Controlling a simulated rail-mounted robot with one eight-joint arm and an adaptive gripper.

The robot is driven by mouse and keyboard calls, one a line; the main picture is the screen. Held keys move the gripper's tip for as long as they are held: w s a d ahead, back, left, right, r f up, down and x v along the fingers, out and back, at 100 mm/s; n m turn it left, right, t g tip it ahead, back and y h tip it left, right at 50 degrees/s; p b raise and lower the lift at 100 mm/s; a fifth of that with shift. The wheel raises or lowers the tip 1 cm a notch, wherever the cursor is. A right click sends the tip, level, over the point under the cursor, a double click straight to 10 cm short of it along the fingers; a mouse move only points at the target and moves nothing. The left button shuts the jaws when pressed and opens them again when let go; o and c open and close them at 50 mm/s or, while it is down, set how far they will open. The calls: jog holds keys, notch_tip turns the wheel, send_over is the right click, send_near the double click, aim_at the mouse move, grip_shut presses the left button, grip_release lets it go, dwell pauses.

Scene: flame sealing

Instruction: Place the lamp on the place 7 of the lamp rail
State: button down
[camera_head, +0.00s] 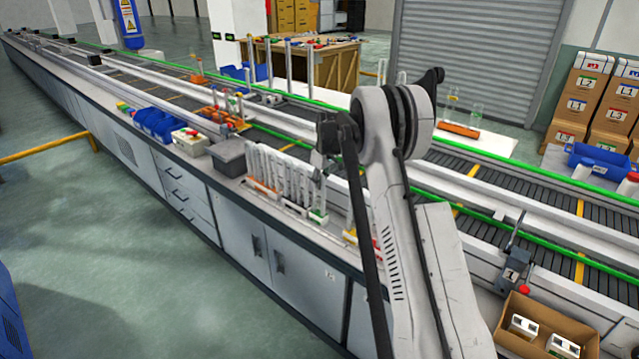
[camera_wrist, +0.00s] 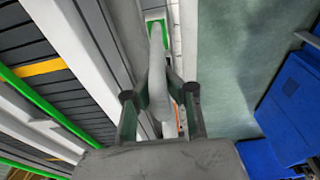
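A long white lamp (camera_wrist: 156,60) with a green base (camera_wrist: 153,16) runs between the fingers of my gripper (camera_wrist: 158,85) in the wrist view. The fingers close in on both sides of its shaft and appear shut on it. In the head view my gripper (camera_head: 323,160) is above the right end of the row of white upright tubes on the lamp rail (camera_head: 275,178). A green base (camera_head: 318,216) shows below it there. Whether this base touches the rail is unclear. My arm hides part of the area to the right, and place numbers cannot be read.
A grey box (camera_head: 229,157), a white box with a red button (camera_head: 190,141) and blue bins (camera_head: 158,124) stand left along the bench. A conveyor (camera_head: 475,180) runs behind. A cardboard box (camera_head: 545,325) with white parts is at lower right.

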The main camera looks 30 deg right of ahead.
jog(key=c, duration=2.4)
grip_release()
jog(key=shift+f, duration=0.2)
jog(key=shift+c, duration=0.2)
jog(key=o, duration=0.5)
jog(key=shift+r, duration=0.1)
jog(key=shift+r, duration=0.15)
